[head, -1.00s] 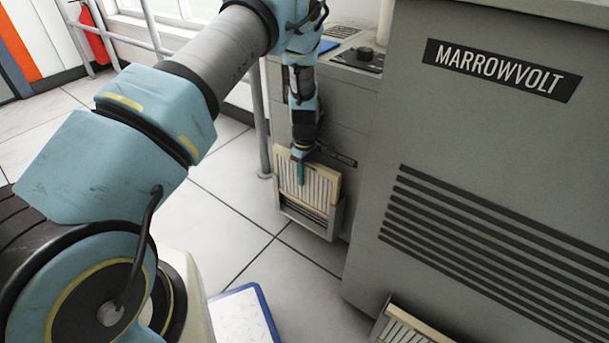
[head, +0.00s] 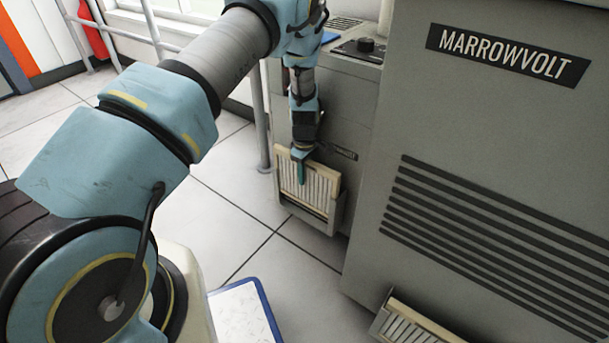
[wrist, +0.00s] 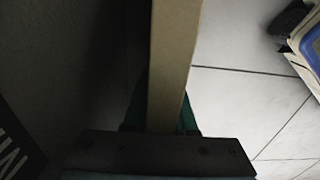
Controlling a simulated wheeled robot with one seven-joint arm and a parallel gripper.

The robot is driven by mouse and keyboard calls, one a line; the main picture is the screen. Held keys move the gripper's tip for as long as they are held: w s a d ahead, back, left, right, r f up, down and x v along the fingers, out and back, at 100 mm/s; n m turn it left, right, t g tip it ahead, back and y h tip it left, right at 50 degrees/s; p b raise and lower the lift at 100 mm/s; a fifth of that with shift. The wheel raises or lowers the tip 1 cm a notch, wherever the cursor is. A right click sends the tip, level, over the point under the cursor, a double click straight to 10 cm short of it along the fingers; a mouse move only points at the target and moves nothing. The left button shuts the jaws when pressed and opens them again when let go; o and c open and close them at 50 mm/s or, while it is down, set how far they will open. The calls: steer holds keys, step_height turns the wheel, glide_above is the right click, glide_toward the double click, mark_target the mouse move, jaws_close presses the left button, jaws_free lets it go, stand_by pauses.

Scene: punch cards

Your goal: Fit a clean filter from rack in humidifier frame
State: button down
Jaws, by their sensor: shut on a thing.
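A pale-framed, white-pleated filter (head: 317,184) stands upright at the front of the smaller grey cabinet in the head view. My gripper (head: 300,172), with teal fingers, is shut on its upper edge from above. The filter's lower edge is down in a grey open-topped frame (head: 326,222) low on that cabinet; whether it is fully seated I cannot tell. In the wrist view the filter's tan edge (wrist: 173,60) runs between the teal fingers (wrist: 162,118).
The large grey MARROWVOLT cabinet (head: 470,130) stands close on the right. A low holder with a pleated filter (head: 412,330) is at its foot. A blue-edged white tray (head: 243,312) lies on the tiled floor. A railing post (head: 259,120) stands left of the small cabinet.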

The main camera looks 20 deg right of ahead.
steer(key=shift+f, duration=0.2)
steer(key=shift+f+b, duration=0.65)
steer(key=shift+f, duration=0.5)
steer(key=shift+c, duration=0.8)
jaws_free()
steer(key=shift+r, duration=0.15)
step_height(320, 180, up, 6)
steer(key=p, duration=0.4)
